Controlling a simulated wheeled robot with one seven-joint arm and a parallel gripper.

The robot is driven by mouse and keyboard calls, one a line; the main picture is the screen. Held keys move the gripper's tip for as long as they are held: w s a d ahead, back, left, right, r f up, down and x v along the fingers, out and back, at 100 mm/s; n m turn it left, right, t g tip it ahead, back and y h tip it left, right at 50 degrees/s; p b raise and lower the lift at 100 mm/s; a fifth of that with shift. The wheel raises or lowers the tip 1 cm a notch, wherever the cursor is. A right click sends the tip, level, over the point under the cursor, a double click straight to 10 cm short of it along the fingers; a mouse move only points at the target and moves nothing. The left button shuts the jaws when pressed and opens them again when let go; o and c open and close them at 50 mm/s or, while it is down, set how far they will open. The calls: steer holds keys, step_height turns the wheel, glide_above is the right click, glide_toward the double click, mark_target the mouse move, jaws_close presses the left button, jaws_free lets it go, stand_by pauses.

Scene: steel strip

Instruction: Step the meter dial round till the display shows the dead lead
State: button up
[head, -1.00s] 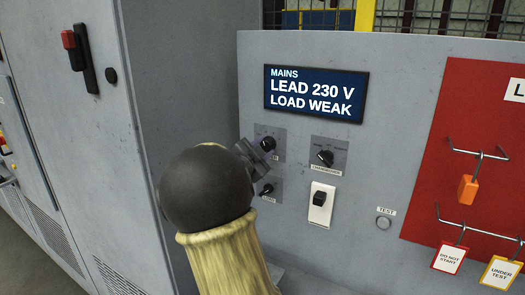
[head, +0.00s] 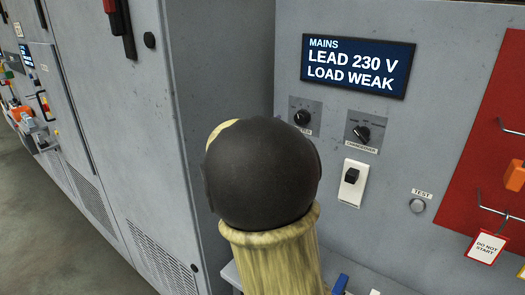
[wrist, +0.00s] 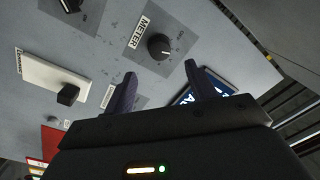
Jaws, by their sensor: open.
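The meter dial (head: 302,117) is a black round knob on a grey plate, left of a second dial. In the wrist view the dial (wrist: 159,47) stands beside its METER label. My gripper (wrist: 160,72) is open and empty, its two dark fingers pointing towards the dial, with the knob just beyond the fingertips and apart from them. The dial's pointer setting is too small to read. The display (head: 358,66) reads MAINS, LEAD 230 V, LOAD WEAK. In the head view my arm's dark round joint hides the gripper.
A second dial (head: 362,132) and a white-plated switch (head: 352,183) sit close by. A round TEST button (head: 417,205) is farther right. A red board (head: 497,150) holds hanging tags. A tall grey cabinet (head: 150,130) stands close on the left.

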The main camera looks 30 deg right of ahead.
steer(key=b+v, duration=0.1)
steer(key=v, duration=0.8)
steer(key=shift+b, duration=0.3)
steer(key=shift+s+a, duration=0.1)
steer(key=shift+a, duration=0.05)
steer(key=w+a+f+n+t+y, duration=0.3)
steer(key=a+f+n+y, duration=0.3)
steer(key=f+n+y, duration=0.1)
steer(key=w+a+f+n+t+y, duration=0.2)
steer(key=a+f+n+y, duration=0.4)
steer(key=n, duration=0.1)
steer(key=s+a+f+n+g+y, duration=0.2)
steer(key=s+f+n+g, duration=0.2)
steer(key=s+f, duration=0.3)
steer(key=s+a+f+n+g+y, duration=0.1)
steer(key=s+a+f+n+g, duration=0.2)
steer(key=s+f, duration=0.4)
steer(key=s+n+g, duration=0.1)
steer(key=s+g, duration=0.1)
steer(key=s, duration=0.2)
steer(key=shift+f+g+y, duration=0.4)
